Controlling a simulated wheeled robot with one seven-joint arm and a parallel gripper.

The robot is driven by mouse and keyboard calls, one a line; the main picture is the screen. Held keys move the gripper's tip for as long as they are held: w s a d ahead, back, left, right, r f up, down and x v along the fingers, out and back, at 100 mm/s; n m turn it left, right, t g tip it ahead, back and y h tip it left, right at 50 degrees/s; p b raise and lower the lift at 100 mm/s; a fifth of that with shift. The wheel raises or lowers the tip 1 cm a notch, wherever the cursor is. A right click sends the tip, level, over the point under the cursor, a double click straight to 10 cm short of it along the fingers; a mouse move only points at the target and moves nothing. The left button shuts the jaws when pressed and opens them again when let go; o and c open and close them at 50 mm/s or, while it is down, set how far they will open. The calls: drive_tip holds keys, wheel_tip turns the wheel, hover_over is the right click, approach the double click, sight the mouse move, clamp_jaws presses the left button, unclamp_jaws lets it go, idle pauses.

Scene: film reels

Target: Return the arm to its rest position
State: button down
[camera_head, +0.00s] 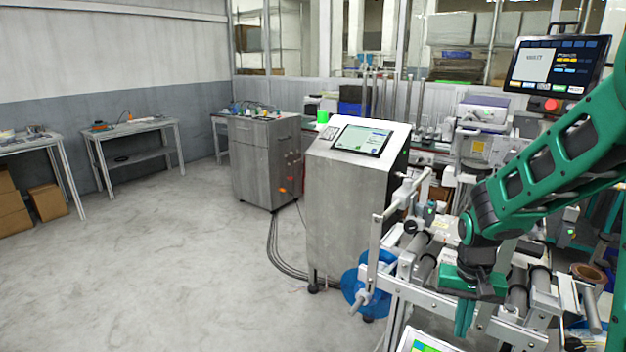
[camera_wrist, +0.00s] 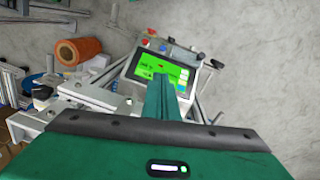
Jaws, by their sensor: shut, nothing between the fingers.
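My green arm reaches in from the right edge in the head view, bent downward at its wrist. My gripper (camera_head: 464,318) points down above the white frame of a roller machine (camera_head: 415,292). In the wrist view my gripper (camera_wrist: 161,82) shows its green fingers together, with nothing between them. Behind the fingertips in that view is a control panel with a green screen (camera_wrist: 140,66). I cannot tell whether the fingers touch anything.
A steel cabinet with a tilted screen (camera_head: 350,200) stands left of the machine. A blue reel (camera_head: 352,284) sits low on the machine's left side. An orange-brown roll (camera_wrist: 80,50) shows in the wrist view. The floor (camera_head: 160,270) at left is clear.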

drive_tip(key=s+d+r, duration=0.2)
drive_tip(key=s+r, duration=0.2)
drive_tip(key=s, duration=0.3)
drive_tip(key=s+d+r+m, duration=0.1)
drive_tip(key=s+r, duration=0.3)
drive_tip(key=s, duration=0.4)
drive_tip(key=s+d+r+y, duration=0.1)
drive_tip(key=s+d+r, duration=0.3)
drive_tip(key=s, duration=0.3)
drive_tip(key=shift+s+m, duration=0.3)
drive_tip(key=shift+r, duration=0.1)
